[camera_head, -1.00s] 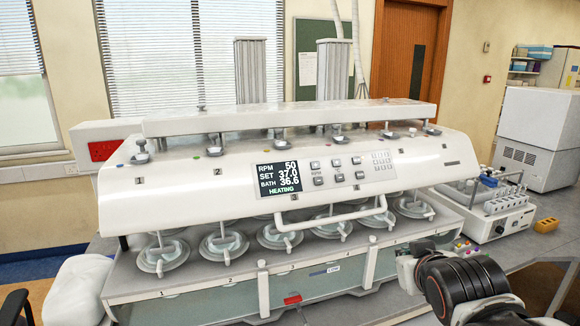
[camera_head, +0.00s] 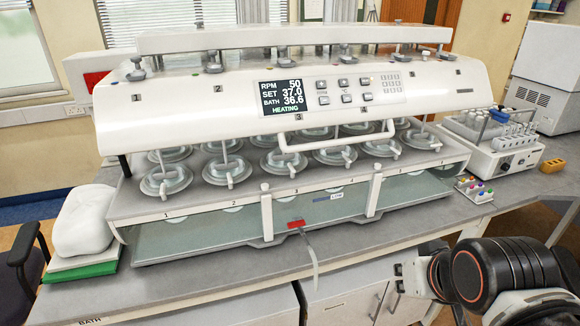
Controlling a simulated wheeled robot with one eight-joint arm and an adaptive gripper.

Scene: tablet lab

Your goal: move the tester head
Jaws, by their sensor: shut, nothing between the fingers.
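The tester head (camera_head: 200,105) is the long white housing of the dissolution tester, with a lit display (camera_head: 283,97) reading RPM 50, SET 37.0, BATH 36.6, HEATING. A white bar handle (camera_head: 335,141) runs along its lower front. The head stands above the water bath (camera_head: 200,238), over two rows of lidded vessels (camera_head: 226,171). My gripper (camera_head: 400,279) is at the lower right, in front of the bench and well apart from the head and handle. It is shut and empty; its fingertips show small, pointing left.
A sampling unit (camera_head: 500,150), an orange block (camera_head: 551,165) and a rack of coloured caps (camera_head: 474,189) stand at right.

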